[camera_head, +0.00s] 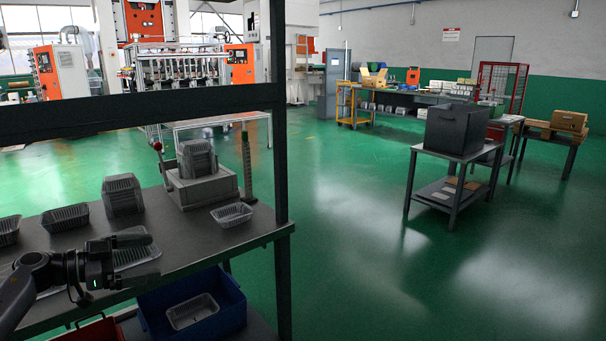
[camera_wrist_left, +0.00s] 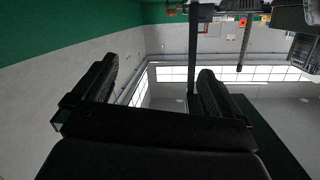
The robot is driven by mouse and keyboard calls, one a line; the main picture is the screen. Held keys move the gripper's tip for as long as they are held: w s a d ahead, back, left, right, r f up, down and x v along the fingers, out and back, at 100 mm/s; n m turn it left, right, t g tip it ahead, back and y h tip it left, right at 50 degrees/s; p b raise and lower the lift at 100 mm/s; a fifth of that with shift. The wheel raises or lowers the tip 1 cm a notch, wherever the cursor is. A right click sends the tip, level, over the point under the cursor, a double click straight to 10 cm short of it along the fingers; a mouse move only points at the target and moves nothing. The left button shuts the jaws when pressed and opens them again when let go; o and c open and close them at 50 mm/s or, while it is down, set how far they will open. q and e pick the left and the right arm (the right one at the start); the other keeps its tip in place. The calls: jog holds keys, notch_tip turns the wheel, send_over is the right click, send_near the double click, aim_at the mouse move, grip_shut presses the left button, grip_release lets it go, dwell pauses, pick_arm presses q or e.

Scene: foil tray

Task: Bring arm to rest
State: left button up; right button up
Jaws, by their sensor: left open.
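My left gripper (camera_head: 143,260) reaches in from the lower left over the grey workbench (camera_head: 255,228). Its two fingers are apart, with nothing between them. In the left wrist view the two dark fingers (camera_wrist_left: 157,85) also stand wide apart, with only wall, windows and ceiling behind them. A foil tray (camera_head: 148,252) shows behind the fingers; part of it is hidden by them. Other foil trays lie on the bench, one at the left (camera_head: 65,217) and one near the right end (camera_head: 232,214). My right gripper does not show.
A tray stack (camera_head: 123,196) stands on the bench, beside a grey fixture (camera_head: 203,190) bearing another stack. A dark shelf frame (camera_head: 281,150) rises at the bench's right end. Below is a blue bin (camera_head: 222,318) with a tray inside. Green floor is free to the right.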

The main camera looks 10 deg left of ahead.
pick_arm(q)
jog(key=s+d+f+t+p, duration=0.25)
jog(key=d+f, duration=0.35)
jog(key=d, duration=0.4)
jog(key=s+d+f+n+g+y+p, duration=0.1)
jog(key=s+d+f+n+y, duration=0.2)
jog(key=s+d+f, duration=0.2)
jog(key=s+d+f+n+g+y+p, duration=0.1)
jog(key=s+d+f+n+y, duration=0.2)
jog(key=s, duration=0.8)
jog(key=s+d+f+n+g+y, duration=0.1)
jog(key=s+d+f+n+y, duration=0.2)
jog(key=s+d+f, duration=0.3)
jog(key=shift+s+d+f+g+p, duration=0.4)
jog(key=shift+s+d, duration=0.35)
jog(key=shift+s, duration=0.45)
